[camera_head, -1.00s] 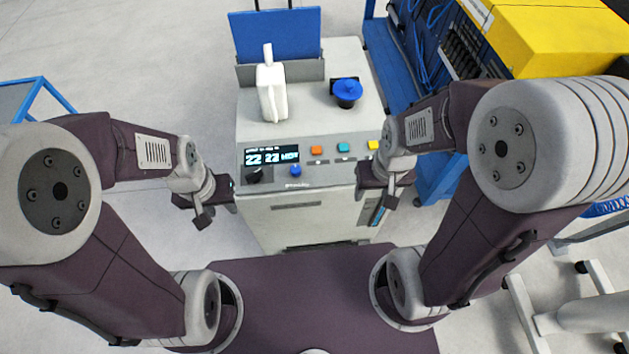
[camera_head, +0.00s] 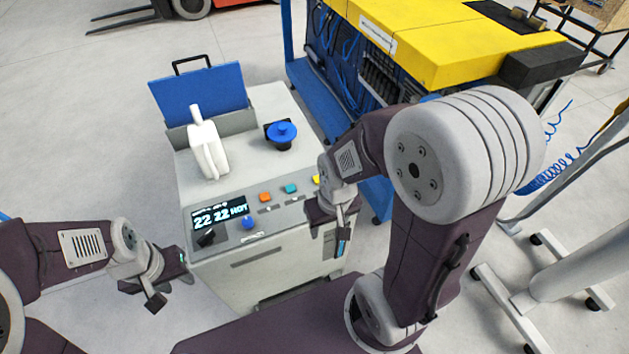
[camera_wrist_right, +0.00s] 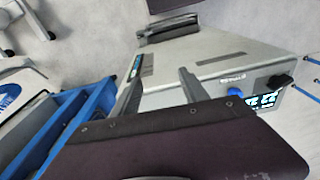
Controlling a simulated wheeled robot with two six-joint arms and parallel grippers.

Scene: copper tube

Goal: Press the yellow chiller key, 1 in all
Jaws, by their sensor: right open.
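The chiller (camera_head: 245,180) is a pale grey box with a sloped front panel. Its yellow key (camera_head: 316,180) sits at the right end of a row, partly hidden by my right arm. An orange key (camera_head: 265,197) and a teal key (camera_head: 291,188) are to its left. The display (camera_head: 219,212) reads "22 22 HOT". My right gripper (camera_head: 341,240) hangs just right of the panel, near the chiller's front right corner. In the right wrist view its two fingers (camera_wrist_right: 158,92) are apart with nothing between them. My left gripper (camera_head: 168,285) is left of the chiller's front; its jaw state is unclear.
A blue knob (camera_head: 248,223) and a black knob (camera_head: 206,238) are on the panel. A blue rack with a yellow top (camera_head: 440,40) stands close on the right.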

